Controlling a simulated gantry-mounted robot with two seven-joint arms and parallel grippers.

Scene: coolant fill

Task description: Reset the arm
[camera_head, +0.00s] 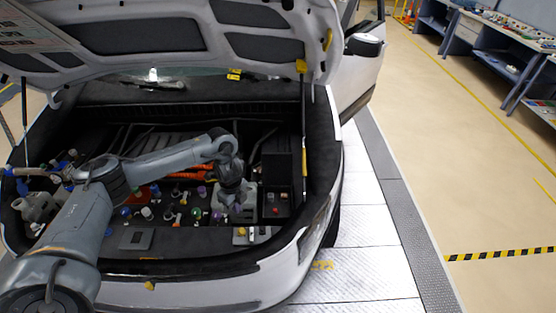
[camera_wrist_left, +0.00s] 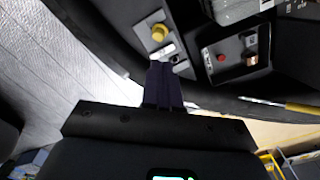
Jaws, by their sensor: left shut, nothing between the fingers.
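My left arm reaches in from the left of the head view, over the open engine bay of a white car (camera_head: 215,291). My left gripper (camera_head: 228,200) hangs pointing down over the right part of the bay, near a grey-white reservoir (camera_head: 243,207). In the left wrist view the dark fingers of my left gripper (camera_wrist_left: 163,75) are together with nothing between them. They lie close to a small plate with a yellow knob (camera_wrist_left: 159,32) near the bay's edge; contact cannot be told. My right gripper is not in view.
The raised hood (camera_head: 150,38) overhangs the bay, with a prop rod (camera_head: 304,130) at its right. A dark box with a red button (camera_wrist_left: 222,57) is close to the fingers. Several caps and fittings crowd the bay. Floor at right is clear; workbenches (camera_head: 487,40) stand farther back.

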